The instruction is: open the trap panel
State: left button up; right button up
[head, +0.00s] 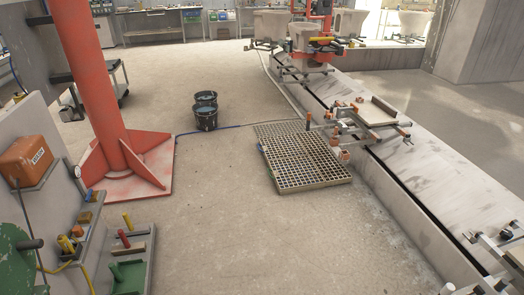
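I see no panel that I can clearly make out as the trap panel. A slatted floor grating (307,163) lies in the middle of the floor, beside the low conveyor plinth; its near part has a thick tan edge and a flatter part continues behind it. I cannot tell whether the panel is part of this grating. Neither of my grippers shows in the head view.
The long plinth (430,180) with a slot and a clamp carriage (368,122) runs along the right. A red column (95,90), a bench with tools (125,245) and an orange box (26,160) stand left. Dark buckets (205,115) stand behind. The floor (230,240) ahead is clear.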

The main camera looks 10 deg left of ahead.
aim_at(287, 138)
jog(key=i+j+u, duration=0.3)
jog(key=i, duration=0.15)
jog(key=i+j+u, duration=0.1)
jog(key=i+u, duration=0.25)
jog(key=i, duration=0.15)
